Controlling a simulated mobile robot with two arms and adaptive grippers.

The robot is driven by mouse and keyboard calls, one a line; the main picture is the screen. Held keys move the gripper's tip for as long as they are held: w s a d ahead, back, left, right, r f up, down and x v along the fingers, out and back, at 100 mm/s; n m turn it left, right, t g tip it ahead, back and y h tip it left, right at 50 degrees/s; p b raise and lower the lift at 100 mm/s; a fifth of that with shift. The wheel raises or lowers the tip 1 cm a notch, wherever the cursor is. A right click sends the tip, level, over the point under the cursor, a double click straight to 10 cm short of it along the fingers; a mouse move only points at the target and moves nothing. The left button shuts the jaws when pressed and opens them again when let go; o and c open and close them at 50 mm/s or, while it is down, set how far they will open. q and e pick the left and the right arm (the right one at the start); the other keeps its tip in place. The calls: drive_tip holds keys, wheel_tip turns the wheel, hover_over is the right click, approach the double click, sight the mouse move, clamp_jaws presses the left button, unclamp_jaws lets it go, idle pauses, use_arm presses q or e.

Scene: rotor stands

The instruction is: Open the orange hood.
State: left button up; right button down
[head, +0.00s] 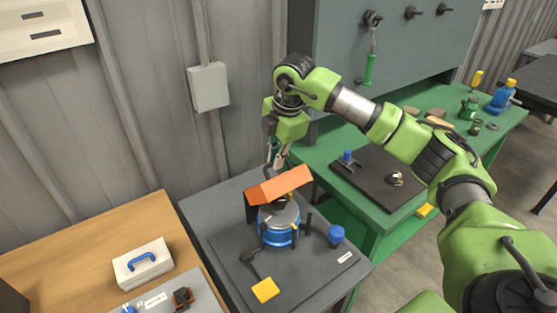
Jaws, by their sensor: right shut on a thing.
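The orange hood (279,185) is in the middle of the head view, above a blue, round machine (277,230) with a grey top on the dark grey stand (222,226). The hood is tilted, and the machine shows below its front edge. My right gripper (275,164) reaches down from above at the hood's back edge and is shut on the hood. Its fingertips are partly hidden by the hood, so the exact grip is hard to see. My left gripper is not in view.
A yellow pad (265,290) and a blue knob (336,234) are at the stand's front and right. A wooden table (75,238) with a white box (143,263) is left. A green bench (432,193) with tools is right. A grey wall box (208,87) is behind.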

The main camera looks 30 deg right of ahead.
drive_tip(key=shift+w+a+r+p, duration=0.1)
drive_tip(key=shift+w+r+p, duration=0.3)
drive_tip(key=shift+w, duration=0.8)
drive_tip(key=shift+w+a+r+p, duration=0.1)
drive_tip(key=shift+w+p, duration=0.15)
drive_tip(key=shift+w, duration=0.45)
drive_tip(key=shift+w+a+r+p, duration=0.1)
drive_tip(key=shift+w+p, duration=0.1)
drive_tip(key=shift+w, duration=0.45)
